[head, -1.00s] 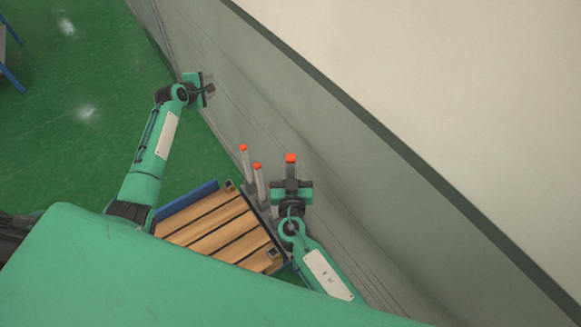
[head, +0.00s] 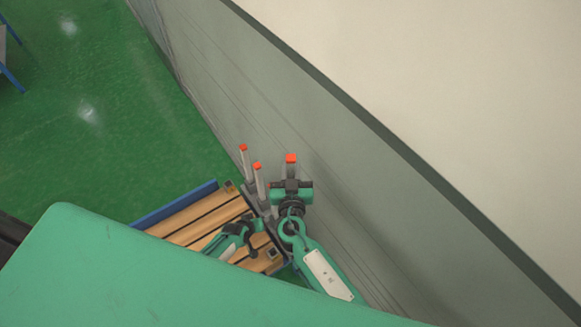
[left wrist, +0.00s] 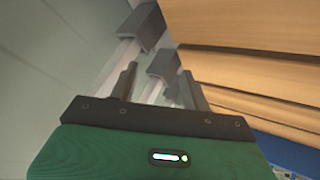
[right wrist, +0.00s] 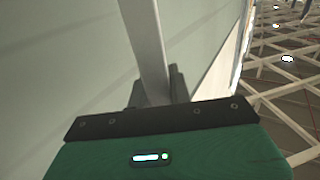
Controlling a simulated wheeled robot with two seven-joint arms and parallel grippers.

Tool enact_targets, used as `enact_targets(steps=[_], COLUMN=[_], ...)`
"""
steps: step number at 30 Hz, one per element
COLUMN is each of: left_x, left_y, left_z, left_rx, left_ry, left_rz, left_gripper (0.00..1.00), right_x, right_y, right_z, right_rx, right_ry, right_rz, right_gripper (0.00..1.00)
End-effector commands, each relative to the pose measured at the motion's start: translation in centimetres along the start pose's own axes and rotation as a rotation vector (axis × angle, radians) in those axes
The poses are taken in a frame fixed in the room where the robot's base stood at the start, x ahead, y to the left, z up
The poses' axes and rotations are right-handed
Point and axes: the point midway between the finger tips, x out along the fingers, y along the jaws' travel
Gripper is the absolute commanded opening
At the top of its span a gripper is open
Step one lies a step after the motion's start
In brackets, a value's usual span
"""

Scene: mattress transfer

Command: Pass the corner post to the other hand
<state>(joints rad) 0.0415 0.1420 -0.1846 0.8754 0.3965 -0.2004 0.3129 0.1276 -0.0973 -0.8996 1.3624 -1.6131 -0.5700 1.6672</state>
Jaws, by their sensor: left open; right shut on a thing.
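A pale grey corner post with an orange tip (head: 291,169) stands up from my right gripper (head: 291,184), which is shut on it. In the right wrist view the post (right wrist: 148,40) runs upward between the fingers. My left gripper (head: 257,224) is low over the wooden slats, to the left of and below my right gripper in the head view. In the left wrist view its fingers (left wrist: 160,88) are apart, with pale posts and grey blocks beyond them. I cannot tell whether one of these is the held post. The held post's lower end is hidden in the head view.
Two more orange-tipped posts (head: 244,165) (head: 260,182) stand beside the slatted wooden platform (head: 200,210), close to both grippers. A grey wall (head: 350,180) runs along the right side. Green floor (head: 90,150) is open at the left.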

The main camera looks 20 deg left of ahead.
Motion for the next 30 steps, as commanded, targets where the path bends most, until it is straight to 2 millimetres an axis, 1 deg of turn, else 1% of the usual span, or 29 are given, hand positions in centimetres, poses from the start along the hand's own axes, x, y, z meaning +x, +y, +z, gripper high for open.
enact_targets(steps=[1,5,6,8,9,11,12,13,14,15,17,18,20,21,23,24,26,27,30], left_x=[-0.1,-0.8,-1.1,-1.8,-2.3,-3.2,-3.9,-4.3,-4.6,-4.9,-5.3,-5.5,-6.0,-6.4,-7.1,-7.6,-8.6,-9.3,-11.2], left_y=[1.8,6.3,7.8,9.9,11.4,13.0,13.6,13.4,12.8,11.6,9.6,8.0,5.5,3.7,1.0,-0.8,-3.5,-5.3,-9.3], left_z=[2.1,6.7,8.0,10.0,11.4,13.8,15.5,17.0,18.3,19.9,21.9,23.2,25.1,26.3,28.1,29.2,30.9,32.0,34.3], left_rx=[0.127,0.473,0.576,0.724,0.818,0.950,1.026,1.069,1.094,1.109,1.105,1.090,1.059,1.034,0.991,0.960,0.911,0.879,0.800], left_ry=[0.019,0.097,0.127,0.174,0.207,0.246,0.260,0.252,0.234,0.198,0.135,0.086,0.009,-0.042,-0.123,-0.173,-0.250,-0.299,-0.406], left_rz=[0.028,0.098,0.120,0.149,0.167,0.190,0.201,0.205,0.206,0.204,0.197,0.188,0.171,0.157,0.131,0.111,0.078,0.054,-0.008], left_gripper=[0.48,0.48,0.48,0.48,0.48,0.48,0.48,0.48,0.48,0.48,0.48,0.48,0.48,0.48,0.48,0.48,0.48,0.48,0.48], right_x=[0.0,0.0,0.0,0.0,0.0,0.0,0.0,0.0,0.0,0.0,0.0,0.0,0.0,0.0,0.0,0.0,0.0,0.0,0.0], right_y=[0.0,0.0,0.0,0.0,0.0,0.0,0.0,0.0,0.0,0.0,0.0,0.0,0.0,0.0,0.0,0.0,0.0,0.0,0.0], right_z=[-0.1,-0.1,-0.1,-0.1,-0.1,-0.1,-0.1,-0.1,-0.1,-0.1,-0.1,-0.1,-0.1,-0.1,-0.1,-0.1,-0.1,-0.1,-0.1], right_rx=[0.000,0.000,0.000,0.000,0.000,0.000,0.000,0.000,0.000,0.000,0.000,0.000,0.000,0.000,0.000,0.000,0.000,0.000,0.000], right_ry=[0.001,0.001,0.001,0.001,0.001,0.001,0.001,0.001,0.001,0.001,0.001,0.001,0.001,0.001,0.001,0.001,0.001,0.001,0.001], right_rz=[0.000,0.000,0.000,0.000,0.000,0.000,0.000,0.000,0.000,0.000,0.000,0.000,0.000,0.000,0.000,0.000,0.000,0.000,0.000], right_gripper=[0.00,0.00,0.00,0.00,0.00,0.00,0.00,0.00,0.00,0.00,0.00,0.00,0.00,0.00,0.00,0.00,0.00,0.00,0.00])
